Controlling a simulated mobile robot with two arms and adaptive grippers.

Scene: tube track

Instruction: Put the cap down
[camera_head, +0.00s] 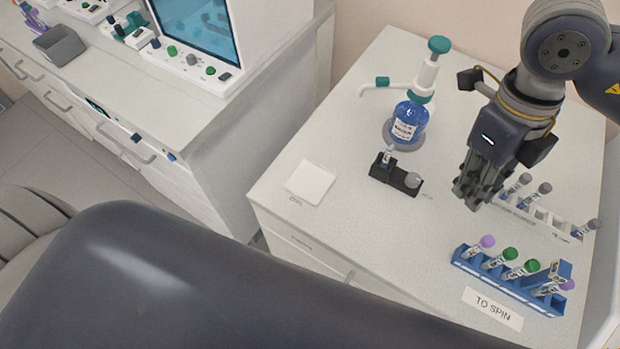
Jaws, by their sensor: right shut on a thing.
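My right gripper (472,192) points down above the white worktop, to the right of a small black holder (400,176). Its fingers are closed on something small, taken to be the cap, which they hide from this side. A small tube (387,155) stands upright in the holder's left end, with no coloured cap visible on it. A grey round piece (413,181) is at the holder's right end. A white square pad (311,182) with a small printed label lies empty left of the holder. My left gripper is not in view.
A blue bottle (408,122) with a dispenser stands behind the holder. A blue rack (510,280) with purple- and green-capped tubes is at front right, beside a "TO SPIN" label (492,309). A white rack (540,216) with grey-capped tubes is behind it.

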